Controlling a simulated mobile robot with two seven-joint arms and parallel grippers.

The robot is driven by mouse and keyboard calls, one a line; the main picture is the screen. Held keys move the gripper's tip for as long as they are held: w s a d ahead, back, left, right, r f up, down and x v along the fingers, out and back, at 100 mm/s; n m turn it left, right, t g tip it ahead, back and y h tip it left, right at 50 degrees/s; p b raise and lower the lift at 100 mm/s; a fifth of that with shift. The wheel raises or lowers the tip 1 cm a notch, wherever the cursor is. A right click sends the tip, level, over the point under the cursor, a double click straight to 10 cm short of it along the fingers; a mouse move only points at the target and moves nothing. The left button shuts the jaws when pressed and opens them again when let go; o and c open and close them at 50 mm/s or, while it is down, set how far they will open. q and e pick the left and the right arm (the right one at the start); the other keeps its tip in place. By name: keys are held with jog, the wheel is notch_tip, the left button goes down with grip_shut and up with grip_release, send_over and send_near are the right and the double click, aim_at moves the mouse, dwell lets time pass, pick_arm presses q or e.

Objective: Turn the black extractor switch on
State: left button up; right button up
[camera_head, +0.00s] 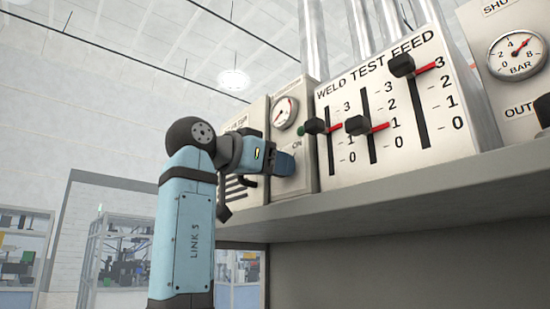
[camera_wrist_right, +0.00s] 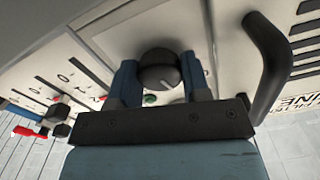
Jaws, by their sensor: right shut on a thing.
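The black extractor switch (camera_wrist_right: 158,72) is a round black knob on a light panel in the right wrist view. My right gripper (camera_wrist_right: 159,80) has one blue finger on each side of it and is shut on it. In the head view my right gripper (camera_head: 286,163) reaches the panel below the "ON" label (camera_head: 297,146) and hides the knob. A pale mark shows on the knob, but its exact setting is hard to read. My left gripper is not in view.
A gauge (camera_head: 285,113) sits above the switch. The weld test feed panel (camera_head: 440,75) with several black sliders stands to the right, above a grey ledge (camera_head: 400,190). A black bar handle (camera_wrist_right: 268,65) lies close to the gripper in the wrist view.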

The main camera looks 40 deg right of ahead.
jog(key=m+p, duration=0.1)
jog(key=m, duration=0.3)
jog(key=shift+m, duration=0.3)
jog(key=m+p, duration=0.1)
jog(key=m, duration=0.4)
jog(key=shift+m, duration=1.4)
jog(key=o, duration=0.9)
jog(key=shift+o, duration=0.2)
